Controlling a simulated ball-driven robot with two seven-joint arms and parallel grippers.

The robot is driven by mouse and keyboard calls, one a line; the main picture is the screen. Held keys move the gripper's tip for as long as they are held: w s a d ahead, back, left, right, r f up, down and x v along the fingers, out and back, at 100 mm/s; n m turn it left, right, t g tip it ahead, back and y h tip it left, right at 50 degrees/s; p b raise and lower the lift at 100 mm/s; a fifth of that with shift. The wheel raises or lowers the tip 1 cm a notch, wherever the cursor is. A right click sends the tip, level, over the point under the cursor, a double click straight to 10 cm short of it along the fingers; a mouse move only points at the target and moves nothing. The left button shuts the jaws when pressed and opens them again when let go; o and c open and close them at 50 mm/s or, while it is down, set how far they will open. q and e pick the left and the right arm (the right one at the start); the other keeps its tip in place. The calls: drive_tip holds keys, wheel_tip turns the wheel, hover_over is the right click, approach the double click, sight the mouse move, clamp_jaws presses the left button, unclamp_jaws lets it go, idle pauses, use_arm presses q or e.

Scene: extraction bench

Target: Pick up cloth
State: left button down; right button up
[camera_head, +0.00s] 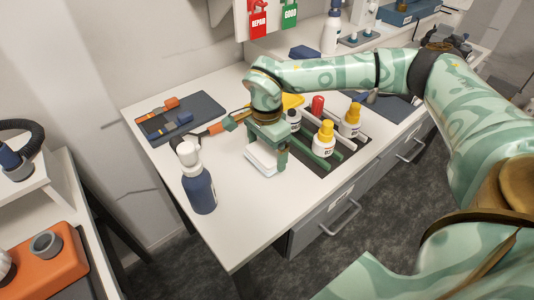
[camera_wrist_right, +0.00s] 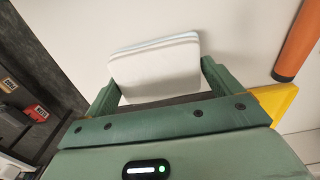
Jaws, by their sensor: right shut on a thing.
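The cloth (camera_head: 261,159) is a white folded pad at the middle of the white bench in the head view. It also shows in the right wrist view (camera_wrist_right: 156,68), between the two green fingers. My right gripper (camera_head: 268,149) points down at the bench and is shut on the cloth, one finger on each side of it. I cannot tell whether the cloth still touches the bench top. My left gripper is not in view.
Bottles with yellow caps (camera_head: 324,139) stand in a dark rack on the right. A dark mat (camera_head: 180,117) with tools lies behind left. The bench (camera_head: 243,208) is clear in front.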

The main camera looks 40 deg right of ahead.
drive_tip(key=s+r, duration=0.1)
drive_tip(key=r, duration=0.1)
drive_tip(key=s+d+r+p, duration=0.1)
drive_tip(key=s+r, duration=0.1)
drive_tip(key=s+r+p, duration=0.1)
drive_tip(key=r, duration=0.2)
drive_tip(key=shift+s+d, duration=0.3)
drive_tip(key=s+d+r+p, duration=0.2)
drive_tip(key=s+d+r, duration=0.1)
drive_tip(key=s, duration=0.5)
drive_tip(key=shift+s+r, duration=0.3)
drive_tip(key=shift+s, duration=0.1)
